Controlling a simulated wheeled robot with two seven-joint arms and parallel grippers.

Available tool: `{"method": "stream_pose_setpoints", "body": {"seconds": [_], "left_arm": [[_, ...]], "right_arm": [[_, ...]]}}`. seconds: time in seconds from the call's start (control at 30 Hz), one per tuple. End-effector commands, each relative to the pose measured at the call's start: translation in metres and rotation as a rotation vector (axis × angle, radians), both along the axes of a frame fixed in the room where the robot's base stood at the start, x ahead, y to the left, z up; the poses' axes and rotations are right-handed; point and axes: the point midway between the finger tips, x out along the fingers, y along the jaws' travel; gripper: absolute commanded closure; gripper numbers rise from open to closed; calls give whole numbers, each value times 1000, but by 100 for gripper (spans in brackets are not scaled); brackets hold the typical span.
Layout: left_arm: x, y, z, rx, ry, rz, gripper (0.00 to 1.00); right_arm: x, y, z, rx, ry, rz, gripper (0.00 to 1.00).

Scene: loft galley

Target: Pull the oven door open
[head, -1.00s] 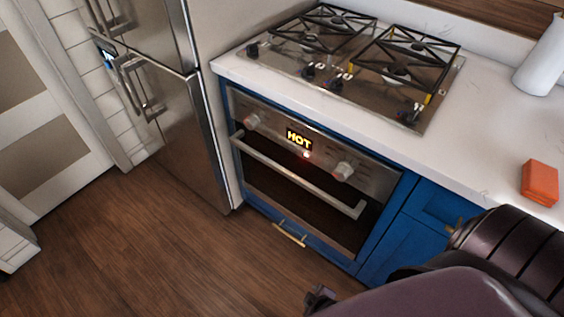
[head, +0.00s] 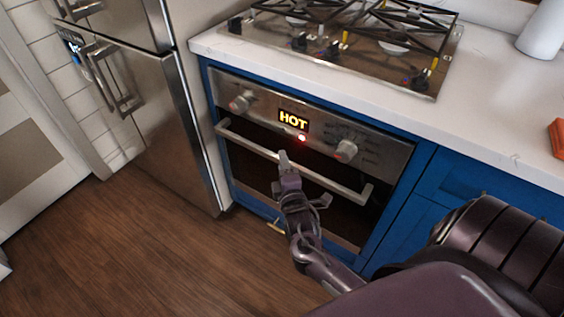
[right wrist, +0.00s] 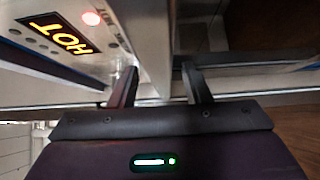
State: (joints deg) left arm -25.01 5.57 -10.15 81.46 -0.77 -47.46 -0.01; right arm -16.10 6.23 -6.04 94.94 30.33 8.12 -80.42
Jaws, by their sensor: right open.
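The oven (head: 270,105) is built into blue cabinets, with a lit "HOT" display (head: 293,120) on its steel panel. Its door (head: 250,172) has dark glass and looks closed. A pale metal bar handle (head: 338,184) runs across the door's top. My right gripper (head: 297,178) is in front of the door, with one fingertip overlapping the handle. In the right wrist view its two fingers (right wrist: 159,82) are spread, close to the handle bar (right wrist: 250,62); whether they touch it I cannot tell. The display shows there too (right wrist: 58,38). My left gripper is not in view.
A steel fridge (head: 150,120) stands left of the oven. A gas hob (head: 400,75) sits in the white counter (head: 470,95) above. An orange block (head: 557,138) lies at the right. A brass pull (head: 277,226) is below the door. The wooden floor (head: 150,250) in front is clear.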

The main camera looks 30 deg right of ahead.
Motion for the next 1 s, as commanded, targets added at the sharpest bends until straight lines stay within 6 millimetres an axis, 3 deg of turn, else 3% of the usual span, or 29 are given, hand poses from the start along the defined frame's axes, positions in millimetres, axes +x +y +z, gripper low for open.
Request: {"method": "stream_pose_setpoints", "body": {"seconds": [0.17, 0.47, 0.8, 1.0], "left_arm": [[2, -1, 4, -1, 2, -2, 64], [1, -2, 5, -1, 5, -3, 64], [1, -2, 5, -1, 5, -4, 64], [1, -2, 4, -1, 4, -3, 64]], "right_arm": [[15, -6, 0, 1, 0, 0, 56], [17, -7, -1, 2, 1, 1, 56], [17, -7, -1, 2, 1, 0, 100], [17, -7, -1, 2, 1, 1, 100]]}}
